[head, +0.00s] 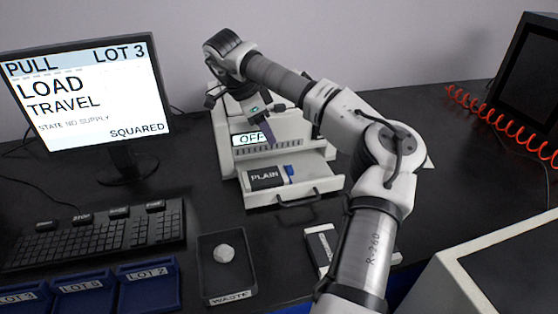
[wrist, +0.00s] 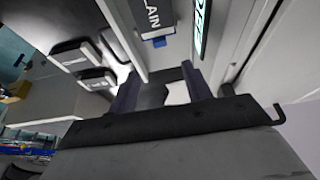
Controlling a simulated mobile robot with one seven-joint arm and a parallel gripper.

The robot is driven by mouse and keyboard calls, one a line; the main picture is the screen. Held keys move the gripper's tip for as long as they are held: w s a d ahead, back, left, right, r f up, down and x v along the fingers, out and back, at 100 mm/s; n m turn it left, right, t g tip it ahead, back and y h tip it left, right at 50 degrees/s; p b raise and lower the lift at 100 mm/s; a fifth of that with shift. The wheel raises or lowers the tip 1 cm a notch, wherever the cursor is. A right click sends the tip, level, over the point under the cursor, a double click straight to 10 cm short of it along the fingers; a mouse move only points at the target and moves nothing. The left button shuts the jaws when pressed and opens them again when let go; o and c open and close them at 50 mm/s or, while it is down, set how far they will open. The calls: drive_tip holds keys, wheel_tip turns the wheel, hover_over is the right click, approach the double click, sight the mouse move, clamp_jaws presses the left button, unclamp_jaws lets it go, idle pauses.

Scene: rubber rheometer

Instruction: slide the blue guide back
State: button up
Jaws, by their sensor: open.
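The blue guide (head: 288,170) is a small blue piece at the right end of a black block marked PLAIN (head: 264,178). Both sit in the pulled-out drawer (head: 312,183) of the white machine. In the wrist view the blue guide (wrist: 159,42) shows just beyond my fingertips, at the end of the PLAIN block (wrist: 152,14). My gripper (head: 267,133) is above and behind the drawer, in front of the machine's display. In the wrist view my gripper (wrist: 160,77) is open, with nothing between its fingers, apart from the guide.
The machine's display (head: 250,139) reads OFF. A black waste tray (head: 229,292) holding a whitish lump stands in front. A black-and-white box (head: 319,245) lies right of it. A keyboard (head: 95,235), monitor (head: 88,95) and blue lot trays (head: 148,287) are at left. A red coiled hose (head: 497,117) is at right.

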sight(289, 168)
drive_tip(key=p+x, duration=0.2)
drive_tip(key=x, duration=1.1)
drive_tip(key=shift+d+f, duration=0.3)
drive_tip(key=shift+d, duration=0.05)
clamp_jaws()
